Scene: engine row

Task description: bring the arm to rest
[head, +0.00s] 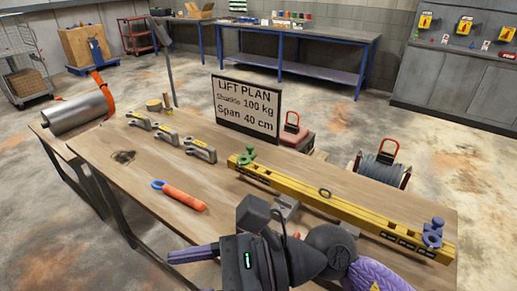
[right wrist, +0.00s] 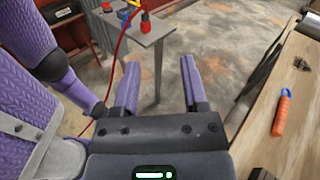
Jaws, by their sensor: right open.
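My right gripper (head: 172,256) is low in the middle of the head view, over the front edge of the wooden table (head: 140,205). Its arm comes in from the right. In the right wrist view the two purple fingers of the gripper (right wrist: 159,75) are spread apart with nothing between them. My left gripper is not in view. A yellow beam (head: 330,204) lies on the table to the right, with a green shackle (head: 246,156) at its far left end and a blue shackle (head: 433,233) at its near right end.

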